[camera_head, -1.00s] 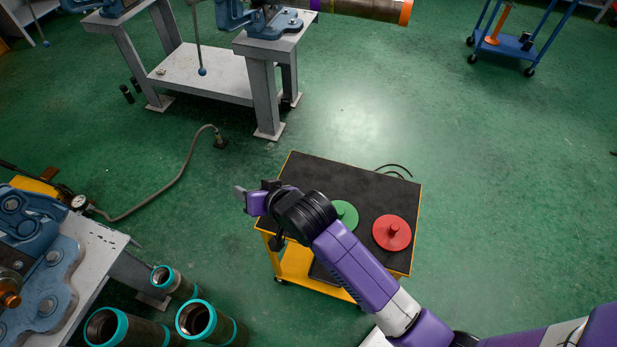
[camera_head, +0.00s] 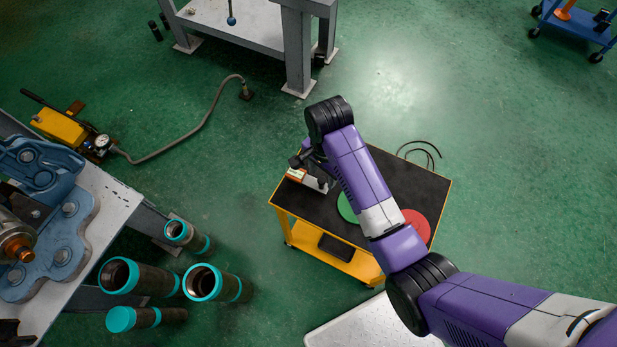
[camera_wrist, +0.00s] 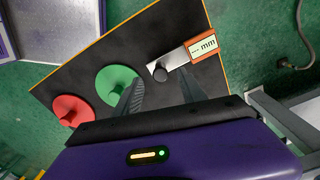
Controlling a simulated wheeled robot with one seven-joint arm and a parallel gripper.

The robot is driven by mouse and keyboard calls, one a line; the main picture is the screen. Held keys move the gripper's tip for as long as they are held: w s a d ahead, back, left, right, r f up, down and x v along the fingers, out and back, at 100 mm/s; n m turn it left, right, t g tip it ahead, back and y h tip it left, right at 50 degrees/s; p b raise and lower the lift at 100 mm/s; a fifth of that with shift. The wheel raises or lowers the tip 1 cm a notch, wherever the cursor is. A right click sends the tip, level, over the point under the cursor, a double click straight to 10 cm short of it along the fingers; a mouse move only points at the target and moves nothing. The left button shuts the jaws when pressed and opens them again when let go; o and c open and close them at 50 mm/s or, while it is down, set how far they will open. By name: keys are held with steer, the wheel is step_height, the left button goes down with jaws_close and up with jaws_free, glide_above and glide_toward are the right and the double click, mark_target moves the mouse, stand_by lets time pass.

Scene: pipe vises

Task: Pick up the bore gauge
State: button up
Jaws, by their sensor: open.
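The bore gauge lies on the black top of a yellow cart (camera_head: 400,170). In the wrist view the bore gauge (camera_wrist: 176,57) is a flat silver bar with a black round knob at one end and an orange-framed display reading "mm" at the other. In the head view the bore gauge (camera_head: 296,174) is partly hidden by my gripper (camera_head: 316,170), which points down over the cart's left part. In the wrist view my gripper (camera_wrist: 162,88) is open and empty. Its two dark fingers point toward the gauge, with the knob just beyond the gap between the tips.
A green disc (camera_wrist: 116,84) and a red disc (camera_wrist: 72,111) with knobs lie beside the gauge on the cart. Several teal-ended pipes (camera_head: 205,283) stand on the floor at left, near a blue vise (camera_head: 62,240). A grey bench (camera_head: 297,50) stands behind; open floor lies right.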

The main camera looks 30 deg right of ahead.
mark_target(322, 179)
steer(key=shift+f, duration=2.35)
jaws_close()
steer(key=shift+r+p, duration=0.1)
steer(key=shift+p, duration=0.2)
